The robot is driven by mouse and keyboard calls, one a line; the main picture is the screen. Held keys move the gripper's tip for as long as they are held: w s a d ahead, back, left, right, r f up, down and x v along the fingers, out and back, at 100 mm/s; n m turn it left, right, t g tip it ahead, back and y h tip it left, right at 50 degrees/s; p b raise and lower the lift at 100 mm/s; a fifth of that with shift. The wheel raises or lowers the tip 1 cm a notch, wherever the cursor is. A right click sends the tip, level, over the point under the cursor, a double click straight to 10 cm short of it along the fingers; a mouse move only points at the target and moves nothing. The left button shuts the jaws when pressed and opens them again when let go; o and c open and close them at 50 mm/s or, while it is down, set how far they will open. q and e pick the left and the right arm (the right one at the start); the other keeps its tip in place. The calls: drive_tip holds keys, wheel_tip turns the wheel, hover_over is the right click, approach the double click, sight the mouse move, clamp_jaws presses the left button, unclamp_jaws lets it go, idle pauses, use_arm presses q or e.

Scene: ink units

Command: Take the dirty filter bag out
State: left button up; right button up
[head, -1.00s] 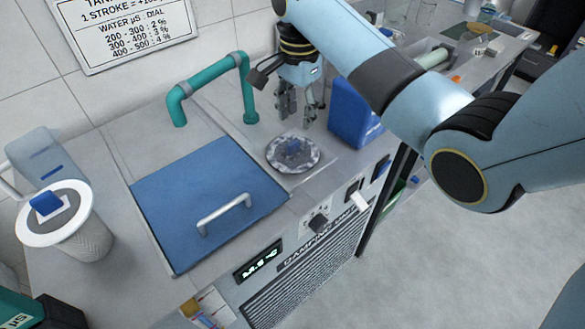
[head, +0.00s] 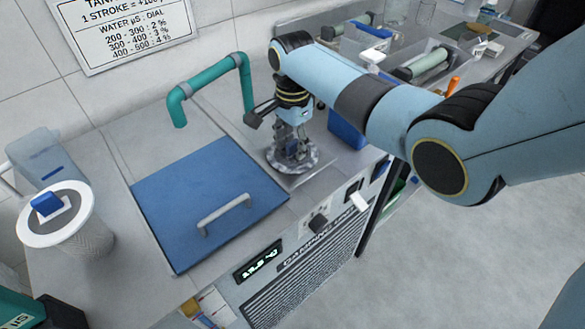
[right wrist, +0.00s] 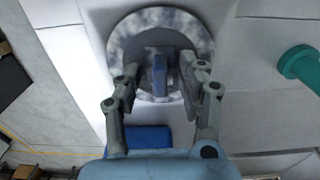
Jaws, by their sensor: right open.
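The dirty filter bag shows as a round, mottled grey-and-white top (head: 309,163) set in the counter to the right of the blue lid. In the right wrist view its disc (right wrist: 150,22) carries a blue upright tab (right wrist: 159,76) in the middle. My right gripper (head: 290,158) points down over the disc and hides most of it in the head view. In the right wrist view the right gripper (right wrist: 157,85) is open, with one finger on each side of the tab. I cannot tell whether the fingers touch it. My left gripper is not in view.
The blue lid (head: 190,190) with a metal handle lies left of the disc. A teal pipe (head: 215,78) rises behind. A blue container (head: 346,130) stands close on the right. A white-rimmed mesh basket (head: 85,238) stands at the far left.

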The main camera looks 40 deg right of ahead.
clamp_jaws()
drive_tip(key=shift+r, duration=0.15)
idle(0.5)
